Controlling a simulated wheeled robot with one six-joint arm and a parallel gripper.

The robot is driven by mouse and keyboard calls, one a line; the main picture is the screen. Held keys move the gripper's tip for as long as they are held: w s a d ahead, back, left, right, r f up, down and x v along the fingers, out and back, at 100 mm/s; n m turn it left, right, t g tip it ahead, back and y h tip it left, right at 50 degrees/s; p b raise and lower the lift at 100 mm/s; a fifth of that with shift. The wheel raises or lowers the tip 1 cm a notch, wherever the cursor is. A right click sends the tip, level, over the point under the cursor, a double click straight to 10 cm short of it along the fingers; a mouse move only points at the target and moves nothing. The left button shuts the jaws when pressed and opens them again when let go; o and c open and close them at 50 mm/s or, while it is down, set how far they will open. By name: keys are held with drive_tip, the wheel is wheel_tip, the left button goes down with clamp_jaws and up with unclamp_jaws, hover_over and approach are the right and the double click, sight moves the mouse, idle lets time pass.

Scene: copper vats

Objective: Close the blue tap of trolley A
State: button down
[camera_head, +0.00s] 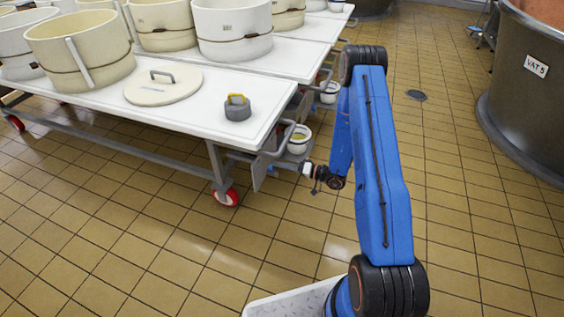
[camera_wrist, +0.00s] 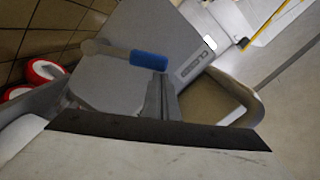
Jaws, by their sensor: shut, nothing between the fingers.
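The tap's blue handle (camera_wrist: 149,59) shows in the wrist view as a short blue grip on a pale lever, lying across a grey plate (camera_wrist: 108,85). A label (camera_wrist: 194,64) beside the blue end seems to read "CLOSED", partly legible. My gripper (camera_wrist: 161,78) is shut and empty, its tips close to the right end of the blue grip; I cannot tell whether they touch. In the head view my gripper (camera_head: 308,169) is low at the near end of the front trolley (camera_head: 188,112). The tap cannot be made out there, and no trolley letter is legible.
A vat (camera_head: 525,90) stands right. Tiled floor (camera_head: 460,240) is clear between.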

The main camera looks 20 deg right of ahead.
drive_tip(key=shift+s+a+f, duration=0.3)
drive_tip(key=shift+s+a, duration=0.15)
drive_tip(key=shift+s, duration=0.2)
drive_tip(key=shift+s+a+f, duration=0.1)
drive_tip(key=shift+s, duration=0.05)
drive_tip(key=s+d+r, duration=0.3)
drive_tip(key=d, duration=0.7)
drive_tip(key=shift+s+d+r, duration=0.15)
drive_tip(key=shift+d+r, duration=0.15)
drive_tip(key=shift+d, duration=0.1)
idle(0.3)
